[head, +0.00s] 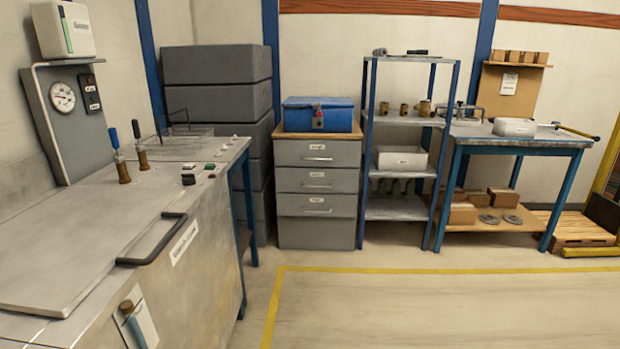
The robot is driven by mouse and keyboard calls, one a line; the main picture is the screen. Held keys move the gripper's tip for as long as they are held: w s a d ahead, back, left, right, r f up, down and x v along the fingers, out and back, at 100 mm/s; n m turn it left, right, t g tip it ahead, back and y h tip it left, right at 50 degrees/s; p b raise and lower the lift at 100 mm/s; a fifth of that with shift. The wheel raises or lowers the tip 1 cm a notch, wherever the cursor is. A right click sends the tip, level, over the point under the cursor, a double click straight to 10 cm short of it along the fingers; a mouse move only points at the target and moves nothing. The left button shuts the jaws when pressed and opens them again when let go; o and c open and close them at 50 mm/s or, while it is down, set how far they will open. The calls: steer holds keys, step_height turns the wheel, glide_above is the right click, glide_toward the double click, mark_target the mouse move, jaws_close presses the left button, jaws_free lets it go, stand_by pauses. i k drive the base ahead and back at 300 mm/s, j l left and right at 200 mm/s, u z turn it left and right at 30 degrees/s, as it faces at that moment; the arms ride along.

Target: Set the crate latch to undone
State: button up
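A blue crate (318,113) with a lid sits on top of a grey drawer cabinet near the middle of the head view. Its lid looks closed. A small latch (318,117) with a reddish part shows on the middle of the crate's front face. It is too small to tell whether the latch is fastened or undone. My gripper is not in view.
The grey drawer cabinet (317,182) stands between stacked grey boxes (216,66) and a metal shelf (397,122). A metal bench (70,240) fills the left foreground. The floor inside the yellow line (420,310) is clear.

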mark_target(319, 114)
steer(key=i+z, duration=0.1)
steer(key=i, duration=1.8)
steer(key=i+l+u, duration=0.2)
steer(key=i, duration=0.3)
steer(key=i+l+u, duration=0.25)
steer(key=i+l, duration=0.15)
steer(key=i, duration=0.1)
